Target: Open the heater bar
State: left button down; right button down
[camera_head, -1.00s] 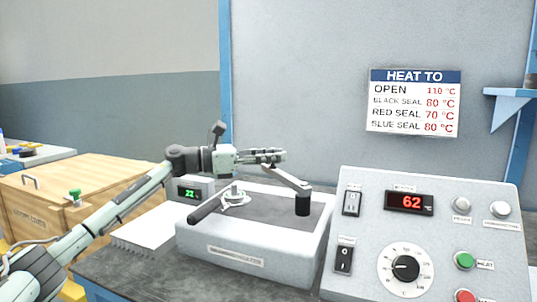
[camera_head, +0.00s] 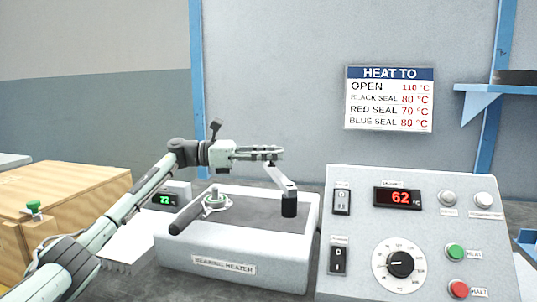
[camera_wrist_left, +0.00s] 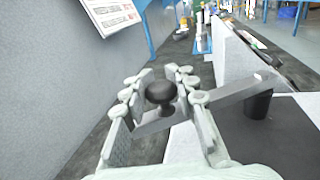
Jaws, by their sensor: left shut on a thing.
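The heater bar (camera_head: 281,178) is a grey metal arm on top of the bearing heater (camera_head: 235,265). Its near end sits over a black post (camera_head: 289,207); the bar runs up and back to the left from there. My left gripper (camera_head: 272,154) is at the bar's far end, over the heater's back edge. In the left wrist view, the bar (camera_wrist_left: 236,93) passes between the fingers and a black knob (camera_wrist_left: 160,93) stands between them. The fingers are shut on this end, partly hiding it. My right gripper is in neither view.
A bearing-like ring (camera_head: 216,203) and a black handle (camera_head: 188,219) are at the heater's left. A control panel (camera_head: 410,240) reading 62 stands close on the right. A small green display (camera_head: 166,199) is behind left, and a wooden crate (camera_head: 85,185) farther left.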

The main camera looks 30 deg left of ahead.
pick_arm(q)
jog(key=shift+w+d+r+m+g+h, duration=0.1)
jog(key=shift+w+d+m+g+h, duration=0.25)
jog(key=shift+w+g, duration=0.2)
jog(key=c, duration=1.2)
grip_release()
jog(key=shift+o, duration=0.2)
jog(key=shift+d, duration=0.1)
jog(key=shift+s, duration=0.1)
jog(key=v, duration=1.1)
jog(key=shift+a, duration=0.2)
jog(key=shift+s+a, duration=0.1)
jog(key=shift+a, duration=0.25)
